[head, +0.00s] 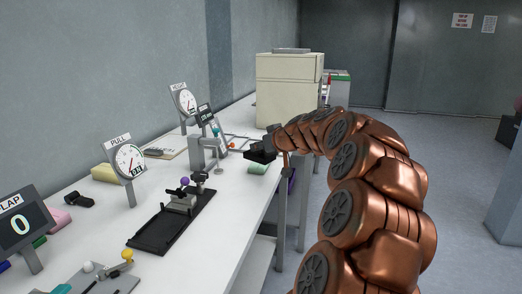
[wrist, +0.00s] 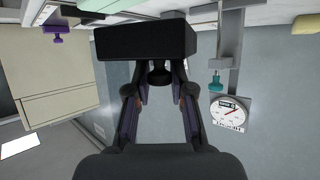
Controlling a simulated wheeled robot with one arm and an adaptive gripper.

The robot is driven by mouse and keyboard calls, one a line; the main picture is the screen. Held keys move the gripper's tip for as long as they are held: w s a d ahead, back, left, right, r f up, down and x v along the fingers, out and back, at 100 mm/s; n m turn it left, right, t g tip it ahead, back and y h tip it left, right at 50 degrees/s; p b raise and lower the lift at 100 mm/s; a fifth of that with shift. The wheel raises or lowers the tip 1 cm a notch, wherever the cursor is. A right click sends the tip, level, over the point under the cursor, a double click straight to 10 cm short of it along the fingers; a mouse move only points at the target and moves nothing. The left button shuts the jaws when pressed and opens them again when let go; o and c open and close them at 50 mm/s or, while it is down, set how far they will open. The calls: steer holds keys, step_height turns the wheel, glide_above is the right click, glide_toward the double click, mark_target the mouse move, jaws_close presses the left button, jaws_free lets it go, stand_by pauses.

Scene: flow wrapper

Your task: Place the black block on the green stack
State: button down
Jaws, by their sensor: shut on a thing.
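The black block (head: 261,156) is at the end of my arm in the head view, over the right edge of the long table. My gripper (head: 268,146) is shut on it. In the wrist view the black block (wrist: 146,42) spans the top middle, at the tips of my gripper (wrist: 160,72). A green piece, seemingly the green stack (head: 258,169), lies on the table just below the block in the head view. It also shows at the top edge of the wrist view (wrist: 105,5), partly hidden by the block. I cannot tell whether block and green piece touch.
A grey stand (head: 209,155) with a teal knob is left of the block. A black fixture (head: 168,222) with a purple knob lies nearer on the table. A cream cabinet (head: 286,82) stands behind. Dial gauges (head: 129,162) line the wall side. The floor at right is open.

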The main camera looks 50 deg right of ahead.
steer(key=shift+w+d+f, duration=0.15)
steer(key=shift+w+d, duration=1.2)
steer(key=shift+d, duration=0.25)
steer(key=shift+w+d+f, duration=0.15)
steer(key=shift+w+d, duration=1.15)
steer(key=shift+d, duration=0.25)
steer(key=shift+w+f+b, duration=0.1)
steer(key=shift+f+b, duration=0.2)
steer(key=shift+f, duration=1.5)
steer(key=shift+f, duration=0.1)
steer(key=c, duration=1)
jaws_free()
steer(key=v, duration=1.2)
steer(key=shift+p, duration=0.3)
